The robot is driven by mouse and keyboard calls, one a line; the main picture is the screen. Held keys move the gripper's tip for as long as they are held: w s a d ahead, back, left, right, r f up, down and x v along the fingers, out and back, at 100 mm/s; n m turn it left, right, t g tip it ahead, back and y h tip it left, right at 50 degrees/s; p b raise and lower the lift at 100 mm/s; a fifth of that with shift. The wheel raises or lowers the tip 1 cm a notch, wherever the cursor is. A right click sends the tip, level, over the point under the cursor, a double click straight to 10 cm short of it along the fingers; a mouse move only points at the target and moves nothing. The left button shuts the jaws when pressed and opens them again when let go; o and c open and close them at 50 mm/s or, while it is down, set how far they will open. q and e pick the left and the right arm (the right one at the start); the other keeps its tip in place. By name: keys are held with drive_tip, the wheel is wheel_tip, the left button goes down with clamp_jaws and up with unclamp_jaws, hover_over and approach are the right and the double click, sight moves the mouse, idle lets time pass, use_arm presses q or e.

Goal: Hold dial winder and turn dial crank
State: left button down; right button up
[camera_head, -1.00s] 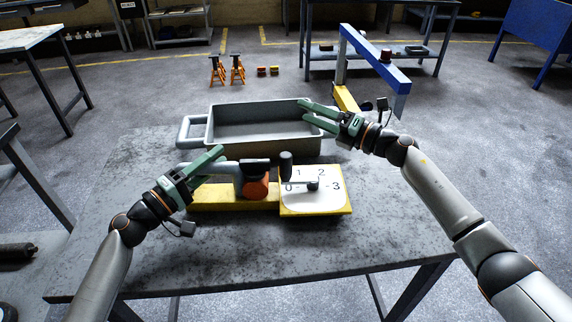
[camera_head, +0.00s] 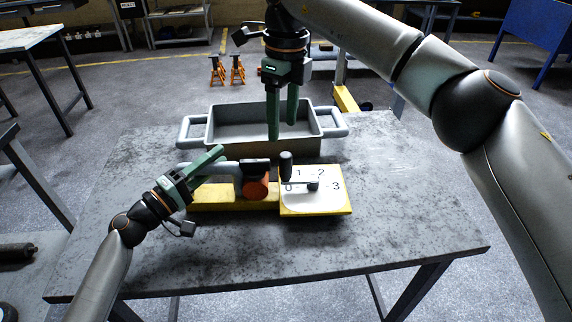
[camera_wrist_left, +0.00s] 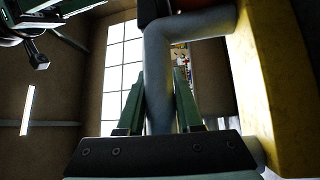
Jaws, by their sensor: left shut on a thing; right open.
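The dial winder stands on the table, with a yellow base (camera_head: 232,197), a grey handle (camera_head: 222,169), an orange-red round part (camera_head: 256,186) and a white dial plate (camera_head: 316,200) marked 0 to 3. The dial crank (camera_head: 286,163) has an upright dark knob near 0 and a dark hub by the middle of the plate. My left gripper (camera_head: 216,160) is shut on the grey handle; the left wrist view shows the handle (camera_wrist_left: 158,85) between the fingers. My right gripper (camera_head: 282,135) is open and empty, pointing down above and behind the crank, in front of the grey bin.
A grey bin (camera_head: 229,140) with side handles stands at the back of the table (camera_head: 400,220). The table's right and front areas are clear. Orange stands (camera_head: 237,69) and a yellow and blue frame (camera_head: 345,98) are on the floor beyond.

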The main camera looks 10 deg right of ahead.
sight(286, 166)
drive_tip(key=shift+d+r, duration=0.15)
drive_tip(key=shift+d, duration=0.1)
drive_tip(key=shift+f, duration=0.3)
wheel_tip(286, 166, down, 11)
drive_tip(key=shift+f, duration=0.1)
clamp_jaws()
idle(0.4)
idle(0.9)
